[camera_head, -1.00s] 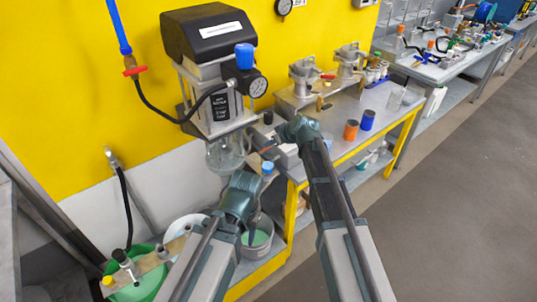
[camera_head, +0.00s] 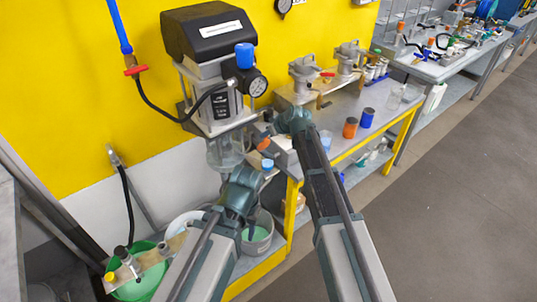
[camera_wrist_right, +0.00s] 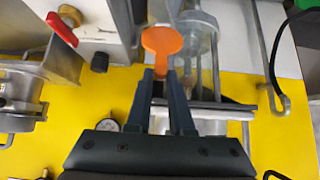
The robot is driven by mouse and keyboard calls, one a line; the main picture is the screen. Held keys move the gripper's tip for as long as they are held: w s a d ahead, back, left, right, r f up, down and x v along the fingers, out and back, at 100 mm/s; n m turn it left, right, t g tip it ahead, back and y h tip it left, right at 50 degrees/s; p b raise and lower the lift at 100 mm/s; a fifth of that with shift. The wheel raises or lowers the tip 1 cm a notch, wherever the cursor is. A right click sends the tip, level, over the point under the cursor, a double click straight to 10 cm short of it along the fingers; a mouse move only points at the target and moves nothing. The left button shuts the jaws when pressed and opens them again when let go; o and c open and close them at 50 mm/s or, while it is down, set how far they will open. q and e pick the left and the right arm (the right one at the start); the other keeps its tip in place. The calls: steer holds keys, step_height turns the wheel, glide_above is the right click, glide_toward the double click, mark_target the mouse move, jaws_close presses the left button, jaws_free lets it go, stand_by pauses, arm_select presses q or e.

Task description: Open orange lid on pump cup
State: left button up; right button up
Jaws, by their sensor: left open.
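The orange lid (camera_wrist_right: 162,42) is a round disc with a narrow tab, and it shows small in the head view (camera_head: 264,144). My right gripper (camera_wrist_right: 160,75) has its fingers on both sides of the tab and appears shut on it; the disc sticks out past the fingertips. A clear glass vessel (camera_head: 225,152) hangs under the pump machine (camera_head: 212,90), left of the lid. In the right wrist view, clear glass (camera_wrist_right: 198,38) is right of the lid. My left gripper (camera_head: 245,178) is below and left of the right one; its fingertips are hard to see.
A small blue-topped container (camera_head: 267,165) is close to my left gripper. An orange jar (camera_head: 350,128) and a blue jar (camera_head: 367,118) stand on the metal bench (camera_head: 345,105). A bucket with green contents (camera_head: 258,238) is low, beneath my left arm. Open floor lies right.

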steer(key=shift+w, duration=0.1)
steer(key=shift+w+a+r, duration=0.15)
steer(key=shift+w+a, duration=0.8)
steer(key=shift+w, duration=0.4)
steer(key=shift+w+a+f, duration=0.2)
steer(key=shift+w+a, duration=0.3)
steer(key=shift+w, duration=0.15)
steer(key=shift+w+a+f, duration=0.2)
steer(key=shift+w+a, duration=0.3)
steer(key=shift+w, duration=0.1)
steer(key=o, duration=1.4)
steer(key=shift+c, duration=0.2)
steer(key=shift+r, duration=0.1)
steer(key=p+v, duration=0.5)
steer(key=v, duration=0.2)
